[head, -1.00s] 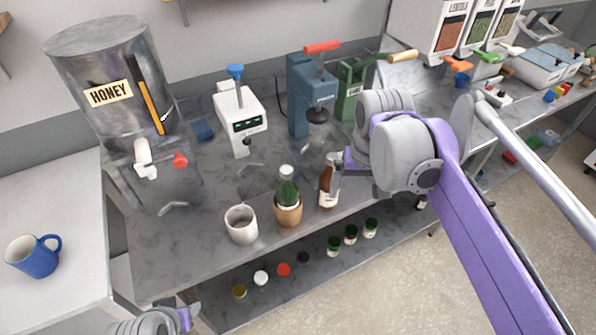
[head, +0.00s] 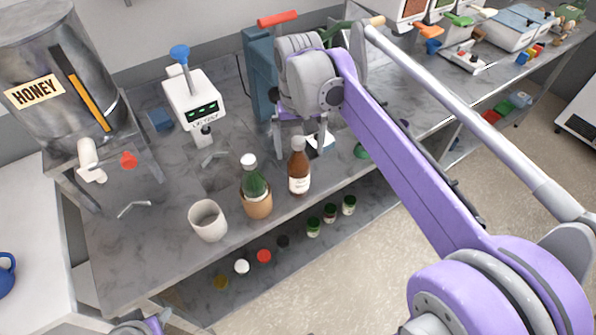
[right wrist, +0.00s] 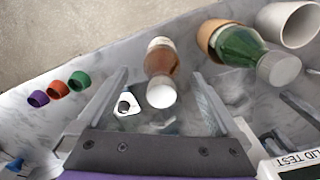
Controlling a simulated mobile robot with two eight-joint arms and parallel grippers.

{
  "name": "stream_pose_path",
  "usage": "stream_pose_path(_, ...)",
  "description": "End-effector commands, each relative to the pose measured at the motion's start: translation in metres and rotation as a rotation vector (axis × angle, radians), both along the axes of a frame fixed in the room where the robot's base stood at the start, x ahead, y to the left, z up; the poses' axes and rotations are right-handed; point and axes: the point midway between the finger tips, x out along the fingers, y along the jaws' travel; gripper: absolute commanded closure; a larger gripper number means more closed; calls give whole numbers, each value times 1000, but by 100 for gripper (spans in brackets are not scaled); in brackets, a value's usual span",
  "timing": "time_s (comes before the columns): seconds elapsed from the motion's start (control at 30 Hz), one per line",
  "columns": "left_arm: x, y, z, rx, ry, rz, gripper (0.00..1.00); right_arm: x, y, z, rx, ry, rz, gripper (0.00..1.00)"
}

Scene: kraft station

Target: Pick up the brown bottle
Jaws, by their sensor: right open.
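The brown bottle (head: 299,178) stands upright on the grey counter, with a white label and a pale cap. My right gripper (head: 300,140) is open just behind it in the head view, its fingers pointing toward the bottle. In the right wrist view the brown bottle (right wrist: 161,62) shows between the two open fingers (right wrist: 155,100), its cap facing the camera. I see no grip on it; whether a finger touches it I cannot tell. My left gripper (head: 148,326) is only partly visible at the bottom edge, its jaws unclear.
A green bottle (head: 256,183) in a terracotta pot (head: 257,205) stands close left of the brown bottle. A white cup (head: 207,220) is further left. A white tester (head: 192,102) and a blue press (head: 262,75) stand behind. Several small jars sit on the lower shelf (head: 295,262).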

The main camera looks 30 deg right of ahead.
Motion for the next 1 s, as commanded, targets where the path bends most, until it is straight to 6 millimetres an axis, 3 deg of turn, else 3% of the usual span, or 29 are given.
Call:
stream_pose_path(0.3,0,0,-1,0,1,0,50,3,1,-43,0,-1,1,0)
stream_pose_path(0.57,0,0,-1,0,1,0,50,3,1,-45,0,-1,1,0)
stream_pose_path(1.0,0,0,-1,0,1,0,50,3,1,-45,0,-1,1,77)
